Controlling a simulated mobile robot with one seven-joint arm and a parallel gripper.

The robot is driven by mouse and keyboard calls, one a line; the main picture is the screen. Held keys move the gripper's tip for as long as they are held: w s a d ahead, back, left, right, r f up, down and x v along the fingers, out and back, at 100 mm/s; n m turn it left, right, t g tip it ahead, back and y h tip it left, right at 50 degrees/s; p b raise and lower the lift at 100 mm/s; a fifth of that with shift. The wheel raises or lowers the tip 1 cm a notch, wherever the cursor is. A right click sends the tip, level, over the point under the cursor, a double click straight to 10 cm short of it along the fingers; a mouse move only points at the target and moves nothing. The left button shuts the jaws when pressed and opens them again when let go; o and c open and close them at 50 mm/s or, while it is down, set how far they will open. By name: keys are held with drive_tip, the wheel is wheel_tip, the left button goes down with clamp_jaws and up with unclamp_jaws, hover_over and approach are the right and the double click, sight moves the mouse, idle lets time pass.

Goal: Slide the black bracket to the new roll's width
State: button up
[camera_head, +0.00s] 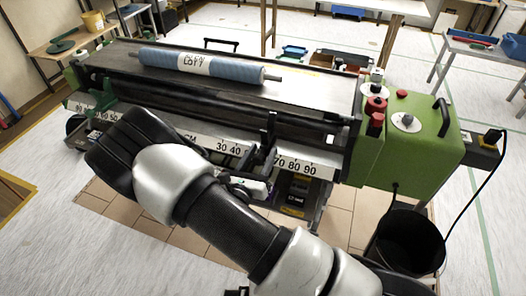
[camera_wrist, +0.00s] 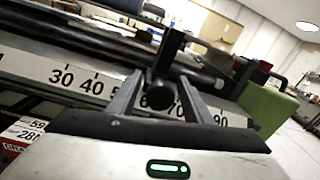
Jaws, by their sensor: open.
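The black bracket (camera_head: 270,130) stands upright on the front rail of the pasting machine, at the right half of the white number scale (camera_head: 215,143). In the wrist view the bracket (camera_wrist: 170,50) rises just ahead, with a dark round knob at its lower front. My gripper (camera_wrist: 159,80) is open, one finger on each side of the knob; I cannot tell whether either finger touches it. The scale marks around 50 to 70 are partly hidden by the fingers and bracket. The blue wallpaper roll (camera_head: 230,69) with a white label lies across the machine top.
A green housing (camera_head: 415,130) with red buttons closes the machine's right end. A black bucket (camera_head: 408,240) stands on the floor below it. A green bracket (camera_head: 103,95) sits at the scale's left end. Dark boxes (camera_head: 297,190) lie under the machine.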

drive_tip(key=shift+w+d, duration=0.2)
drive_tip(key=shift+w, duration=0.3)
clamp_jaws()
drive_tip(key=a, duration=0.1)
drive_tip(key=w+a, duration=0.1)
drive_tip(key=a, duration=0.2)
drive_tip(key=shift+w+a+b, duration=0.35)
drive_tip(key=shift+b, duration=0.05)
unclamp_jaws()
